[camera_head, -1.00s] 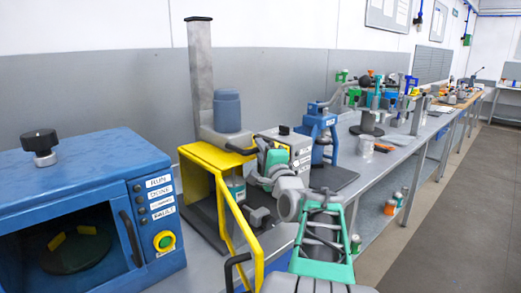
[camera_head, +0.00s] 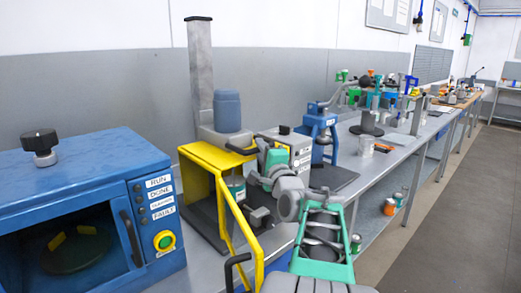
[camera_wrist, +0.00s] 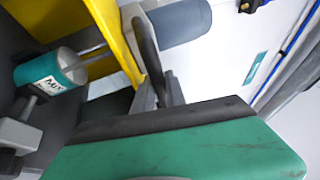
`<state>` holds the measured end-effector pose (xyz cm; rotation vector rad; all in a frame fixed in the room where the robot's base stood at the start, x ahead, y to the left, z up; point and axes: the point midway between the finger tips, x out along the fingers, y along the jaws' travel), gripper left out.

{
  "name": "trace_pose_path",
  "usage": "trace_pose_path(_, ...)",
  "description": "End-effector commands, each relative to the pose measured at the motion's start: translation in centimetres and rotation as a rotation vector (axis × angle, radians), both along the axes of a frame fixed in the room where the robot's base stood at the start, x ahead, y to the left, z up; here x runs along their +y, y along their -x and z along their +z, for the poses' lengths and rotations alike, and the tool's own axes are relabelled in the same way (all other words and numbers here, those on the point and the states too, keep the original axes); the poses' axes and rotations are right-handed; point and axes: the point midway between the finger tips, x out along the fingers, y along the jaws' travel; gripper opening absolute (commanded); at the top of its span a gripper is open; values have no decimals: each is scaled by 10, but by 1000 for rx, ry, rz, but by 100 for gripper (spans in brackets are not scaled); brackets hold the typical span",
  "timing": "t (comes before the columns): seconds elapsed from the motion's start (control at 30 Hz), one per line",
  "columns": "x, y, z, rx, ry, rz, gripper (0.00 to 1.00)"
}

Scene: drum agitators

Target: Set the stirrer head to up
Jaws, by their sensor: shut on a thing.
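The stirrer stands on the bench behind the blue oven, with a tall grey column (camera_head: 201,75). Its stirrer head (camera_head: 226,112), a blue motor on a grey carriage, sits partway up the column. A black handle (camera_head: 241,149) sticks out of the carriage to the right; it also shows in the wrist view (camera_wrist: 148,50). My gripper (camera_head: 257,147) is shut on this handle, its green finger and dark pad large in the wrist view. A green-and-white container labelled MIX (camera_wrist: 48,72) is below the head, with the shaft running into it.
A yellow guard frame (camera_head: 216,158) surrounds the stirrer's front, close to my arm. The blue oven (camera_head: 95,200) is at the left. A grey control box (camera_head: 297,150) and a blue press (camera_head: 322,130) stand just right of my gripper. The air above the head is clear.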

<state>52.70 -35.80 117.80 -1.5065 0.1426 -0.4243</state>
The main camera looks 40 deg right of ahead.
Motion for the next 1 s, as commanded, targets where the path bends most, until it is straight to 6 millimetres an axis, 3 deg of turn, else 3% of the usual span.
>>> trace_pose_path(0.33,0,0,0,1,-1,-1,0)
trace_pose_path(0.47,0,0,8,0,0,-1,0)
trace_pose_path(0.57,0,0,25,-2,2,0,0)
trace_pose_path(1.0,1,0,133,-6,7,1,0)
